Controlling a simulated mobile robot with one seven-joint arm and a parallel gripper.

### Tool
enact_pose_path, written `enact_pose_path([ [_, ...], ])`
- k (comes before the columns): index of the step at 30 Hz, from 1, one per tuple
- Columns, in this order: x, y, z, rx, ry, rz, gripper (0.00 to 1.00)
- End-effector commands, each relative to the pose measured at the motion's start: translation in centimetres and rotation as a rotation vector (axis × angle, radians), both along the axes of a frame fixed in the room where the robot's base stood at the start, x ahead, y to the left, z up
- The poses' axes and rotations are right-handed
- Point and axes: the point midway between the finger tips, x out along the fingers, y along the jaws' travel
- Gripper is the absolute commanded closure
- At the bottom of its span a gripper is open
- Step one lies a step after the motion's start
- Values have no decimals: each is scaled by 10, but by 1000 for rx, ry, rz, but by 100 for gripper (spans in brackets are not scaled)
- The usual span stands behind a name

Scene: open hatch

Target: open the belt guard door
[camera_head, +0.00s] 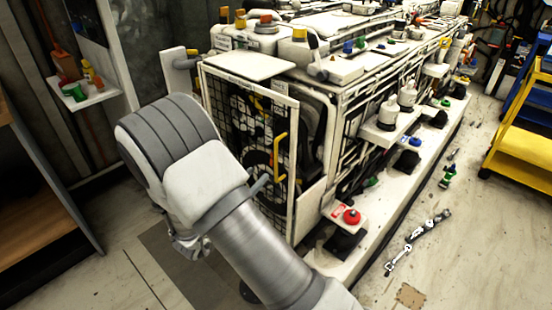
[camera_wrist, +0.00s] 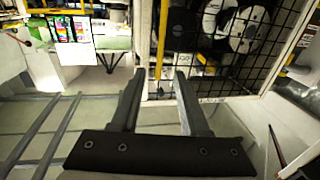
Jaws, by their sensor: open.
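The belt guard door (camera_head: 294,150) is a white-framed black mesh panel on the near end of the white machine. Its upright yellow handle (camera_head: 280,160) is near the right edge. I cannot tell whether the door is fully shut or slightly ajar. In the wrist view the door's mesh (camera_wrist: 237,72) fills the upper right, with wheels behind it. The yellow handle (camera_wrist: 162,38) runs down between the fingertips in the picture. My gripper (camera_wrist: 157,76) is open, with nothing clamped; its distance from the handle is unclear. In the head view my arm hides the gripper and the door's lower left.
A red button on a white box (camera_head: 350,217) stands right of the door. Several small fittings line the machine's side ledge. A chain-like item (camera_head: 412,243) lies on the floor at right. A yellow cart (camera_head: 520,150) stands far right. Floor before the machine is mostly clear.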

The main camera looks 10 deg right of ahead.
Motion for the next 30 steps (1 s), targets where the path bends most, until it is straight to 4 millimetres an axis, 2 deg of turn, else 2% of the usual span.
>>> enact_pose_path([
  [1, 9, -9, -2, 1, -1, -4, 55],
  [9, 51, -49, -2, 1, -1, -3, 55],
  [15, 74, -68, -2, 1, 0, 1, 55],
  [20, 81, -76, -1, 1, 1, 0, 55],
  [29, 83, -76, 0, 0, 1, 2, 55],
  [30, 83, -76, 0, 0, 1, 2, 62],
])
